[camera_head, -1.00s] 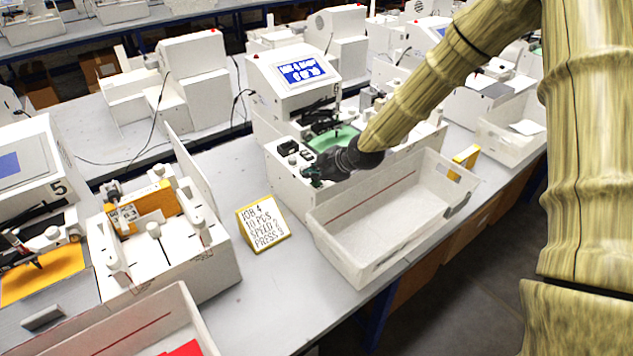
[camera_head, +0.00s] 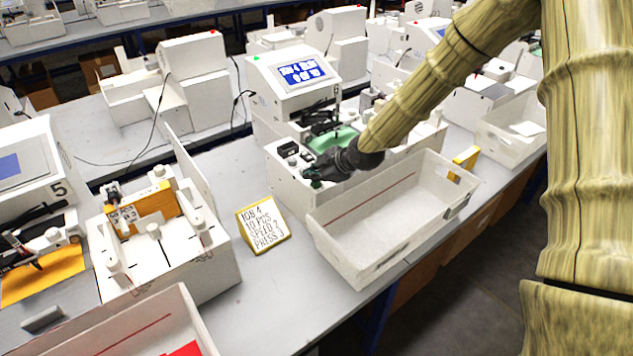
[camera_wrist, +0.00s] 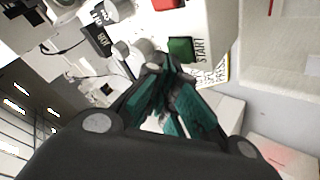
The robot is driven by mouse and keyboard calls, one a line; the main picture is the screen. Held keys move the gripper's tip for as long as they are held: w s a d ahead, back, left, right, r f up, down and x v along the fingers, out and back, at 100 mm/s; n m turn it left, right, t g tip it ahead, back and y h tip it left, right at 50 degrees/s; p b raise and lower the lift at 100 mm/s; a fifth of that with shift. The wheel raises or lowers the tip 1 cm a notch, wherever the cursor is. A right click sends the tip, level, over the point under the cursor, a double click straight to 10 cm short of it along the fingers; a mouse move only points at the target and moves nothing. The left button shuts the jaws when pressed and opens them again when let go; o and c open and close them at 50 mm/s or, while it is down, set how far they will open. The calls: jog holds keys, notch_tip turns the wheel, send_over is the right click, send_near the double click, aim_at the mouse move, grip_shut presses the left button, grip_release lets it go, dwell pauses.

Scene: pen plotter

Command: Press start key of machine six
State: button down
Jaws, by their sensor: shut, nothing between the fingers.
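The middle machine (camera_head: 290,85) is white with a lit blue screen (camera_head: 301,72) and a green lamp (camera_head: 256,58). Its number is too small to read surely. My gripper (camera_head: 312,178) is shut and empty at the front left of its key deck. In the wrist view, the green start key (camera_wrist: 181,48), labelled START, lies just beyond the closed fingertips (camera_wrist: 160,68). The fingertips overlap its lower edge in the picture; I cannot tell whether they touch it. The head view hides the key behind my gripper.
A yellow job card (camera_head: 263,225) reading job 4, 10 pcs, stands left of a white bin (camera_head: 345,262) in front of the machine. A red key (camera_wrist: 166,4) and knobs (camera_wrist: 120,10) sit near the start key. Machine 5 (camera_head: 30,165) is at the left.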

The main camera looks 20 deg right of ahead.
aim_at(314, 184)
jog(key=shift+r, duration=0.5)
jog(key=shift+r+p, duration=1.7)
jog(key=shift+r, duration=0.85)
jog(key=shift+f, duration=0.1)
